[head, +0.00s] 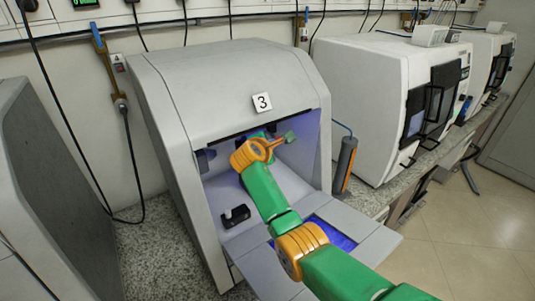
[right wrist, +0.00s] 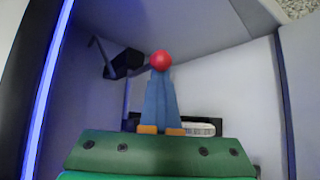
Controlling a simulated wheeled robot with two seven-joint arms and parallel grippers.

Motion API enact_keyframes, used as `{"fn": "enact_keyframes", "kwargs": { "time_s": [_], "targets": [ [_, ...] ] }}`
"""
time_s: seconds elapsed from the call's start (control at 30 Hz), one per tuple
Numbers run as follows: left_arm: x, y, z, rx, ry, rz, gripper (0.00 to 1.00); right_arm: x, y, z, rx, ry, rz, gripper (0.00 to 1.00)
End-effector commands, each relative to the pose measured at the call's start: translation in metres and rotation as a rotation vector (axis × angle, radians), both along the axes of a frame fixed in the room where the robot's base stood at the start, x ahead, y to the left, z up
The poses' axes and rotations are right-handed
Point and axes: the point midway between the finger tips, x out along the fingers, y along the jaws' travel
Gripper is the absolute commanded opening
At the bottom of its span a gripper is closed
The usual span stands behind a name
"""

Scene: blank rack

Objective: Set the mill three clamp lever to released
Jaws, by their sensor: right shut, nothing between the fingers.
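Mill three (head: 225,75) is the grey cabinet with a "3" plate, its front open. A red ball knob (right wrist: 161,60), which looks like the clamp lever's end, shows right at the fingertips. I cannot tell whether they touch. The lever's shaft is hidden behind the fingers, so its setting cannot be read. My left gripper is not in view.
A small black fixture (head: 236,215) sits on the mill's floor. A dark bracket (right wrist: 122,64) is on the inner wall, left of the knob. A white labelled piece (right wrist: 198,129) lies behind the fingers. The mill's side walls are close around my arm. White machines (head: 375,90) stand at right.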

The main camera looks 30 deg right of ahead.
Motion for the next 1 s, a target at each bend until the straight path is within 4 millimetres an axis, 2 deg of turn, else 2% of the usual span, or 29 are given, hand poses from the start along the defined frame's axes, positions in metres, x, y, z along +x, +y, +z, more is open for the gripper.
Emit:
{"fn": "enact_keyframes", "kwargs": {
  "time_s": [0.4,1.0],
  "targets": [
    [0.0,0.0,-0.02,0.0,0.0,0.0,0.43,-0.039,0.042,0.026,-0.001,-0.004,0.001,0.0],
    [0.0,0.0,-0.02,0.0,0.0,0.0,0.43,-0.043,0.046,0.03,0.0,0.0,0.0,0.0]
  ]
}}
